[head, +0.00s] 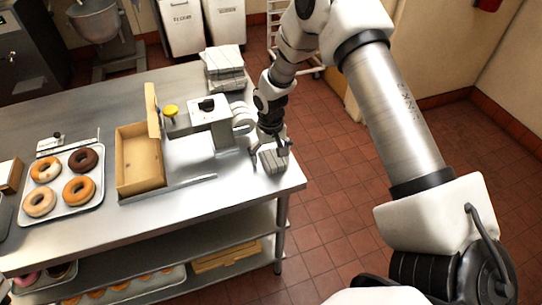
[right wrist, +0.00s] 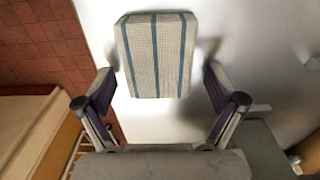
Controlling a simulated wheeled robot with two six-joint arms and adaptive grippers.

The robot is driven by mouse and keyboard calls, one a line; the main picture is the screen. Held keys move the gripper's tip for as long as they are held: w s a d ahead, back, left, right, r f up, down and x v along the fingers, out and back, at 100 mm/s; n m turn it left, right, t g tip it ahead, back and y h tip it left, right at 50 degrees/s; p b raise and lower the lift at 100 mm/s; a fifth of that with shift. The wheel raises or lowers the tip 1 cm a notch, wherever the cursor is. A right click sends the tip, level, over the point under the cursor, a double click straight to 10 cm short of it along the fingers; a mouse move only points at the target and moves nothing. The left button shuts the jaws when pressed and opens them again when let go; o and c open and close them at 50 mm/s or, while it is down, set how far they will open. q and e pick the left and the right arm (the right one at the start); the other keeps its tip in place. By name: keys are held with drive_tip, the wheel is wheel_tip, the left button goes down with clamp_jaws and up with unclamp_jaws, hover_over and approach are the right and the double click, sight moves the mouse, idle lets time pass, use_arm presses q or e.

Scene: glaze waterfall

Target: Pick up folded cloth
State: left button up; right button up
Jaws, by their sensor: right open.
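The folded cloth (head: 271,163) lies on the steel table (head: 215,215) near its right edge. In the right wrist view the cloth (right wrist: 157,55) is pale with several blue stripes, seen from above. My right gripper (head: 270,150) is over the cloth in the head view. In the right wrist view the right gripper (right wrist: 161,92) is open, with one finger to each side of the cloth's lower end and a gap on both sides. My left gripper is not in view.
An open cardboard box (head: 140,165) and a white and grey device (head: 208,120) stand left of the cloth. A tray (head: 70,213) with several donuts is farther left. Bare table lies in front of the cloth.

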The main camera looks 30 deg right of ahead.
sight(272, 157)
drive_tip(key=shift+s+r, duration=0.35)
drive_tip(key=shift+s, duration=0.15)
drive_tip(key=c, duration=1)
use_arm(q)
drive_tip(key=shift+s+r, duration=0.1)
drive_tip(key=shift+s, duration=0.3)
use_arm(e)
drive_tip(key=shift+w, duration=0.1)
drive_tip(key=shift+c, duration=0.2)
drive_tip(key=shift+w+r+b, duration=0.2)
drive_tip(key=shift+r+b, duration=0.35)
drive_tip(key=shift+s+a+r+b, duration=0.1)
drive_tip(key=shift+s+r+b, duration=0.15)
drive_tip(key=shift+r, duration=0.25)
drive_tip(key=shift+s+a+r+b, duration=0.1)
drive_tip(key=shift+r+b, duration=0.25)
drive_tip(key=shift+r, duration=0.15)
use_arm(q)
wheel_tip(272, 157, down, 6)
drive_tip(key=b, duration=0.4)
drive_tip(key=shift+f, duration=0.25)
use_arm(e)
drive_tip(key=s+a+r, duration=0.1)
drive_tip(key=s+a, duration=0.2)
drive_tip(key=s, duration=0.4)
drive_tip(key=s+a, duration=0.4)
drive_tip(key=s, duration=0.2)
drive_tip(key=shift+s+r, duration=0.35)
